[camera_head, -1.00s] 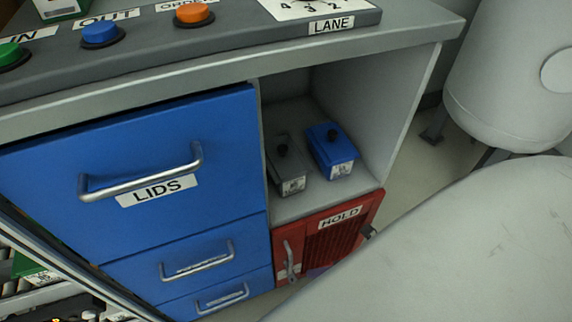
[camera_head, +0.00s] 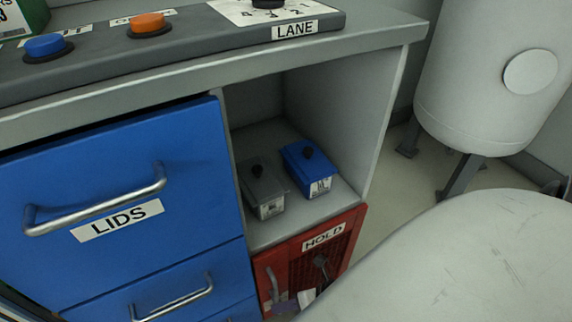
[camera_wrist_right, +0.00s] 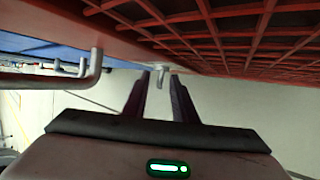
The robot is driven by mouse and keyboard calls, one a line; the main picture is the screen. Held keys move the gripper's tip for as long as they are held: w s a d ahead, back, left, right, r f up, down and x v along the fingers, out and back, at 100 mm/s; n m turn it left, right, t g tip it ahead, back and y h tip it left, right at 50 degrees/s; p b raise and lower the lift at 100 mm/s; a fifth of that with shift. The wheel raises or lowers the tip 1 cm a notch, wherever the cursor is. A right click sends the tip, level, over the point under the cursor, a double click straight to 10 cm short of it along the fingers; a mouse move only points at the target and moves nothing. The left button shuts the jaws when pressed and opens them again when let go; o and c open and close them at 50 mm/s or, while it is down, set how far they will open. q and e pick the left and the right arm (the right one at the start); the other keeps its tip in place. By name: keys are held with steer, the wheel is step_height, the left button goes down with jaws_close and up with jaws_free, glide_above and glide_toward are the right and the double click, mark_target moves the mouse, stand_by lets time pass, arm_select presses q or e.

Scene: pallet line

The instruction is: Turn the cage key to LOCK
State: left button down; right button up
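The red HOLD cage door (camera_head: 262,262) is shut, low under the open shelf; its mesh fills the top right of the right wrist view (camera_wrist_right: 255,35). In that view, my right gripper (camera_wrist_right: 160,82) has its two dark fingers apart, close to the door face. A small grey metal piece (camera_wrist_right: 161,70), which looks like the key, shows between or just beyond the fingertips; contact cannot be told. In the head view, a small dark part (camera_head: 321,264), apparently of my right gripper, is before the mesh. The key's lettering is not readable. My left gripper is out of view.
The cage door's metal handle (camera_head: 271,284) sticks out left of the mesh, and also shows in the wrist view (camera_wrist_right: 96,70). Blue LIDS drawers (camera_head: 190,215) stand left. A grey box (camera_head: 262,190) and a blue box (camera_head: 306,170) sit on the shelf. A white tank (camera_head: 480,90) stands right.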

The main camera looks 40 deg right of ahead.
jaws_close()
arm_select(q)
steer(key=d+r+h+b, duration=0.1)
steer(key=b, duration=0.1)
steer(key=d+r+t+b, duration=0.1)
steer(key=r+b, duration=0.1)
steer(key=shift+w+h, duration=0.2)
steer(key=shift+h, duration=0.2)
arm_select(e)
steer(key=y, duration=0.1)
steer(key=t+y, duration=0.1)
steer(key=y, duration=0.1)
steer(key=d+f+m+y, duration=0.1)
steer(key=shift+s+t+y, duration=0.1)
steer(key=shift+t+y, duration=0.2)
steer(key=shift+t, duration=0.1)
jaws_free()
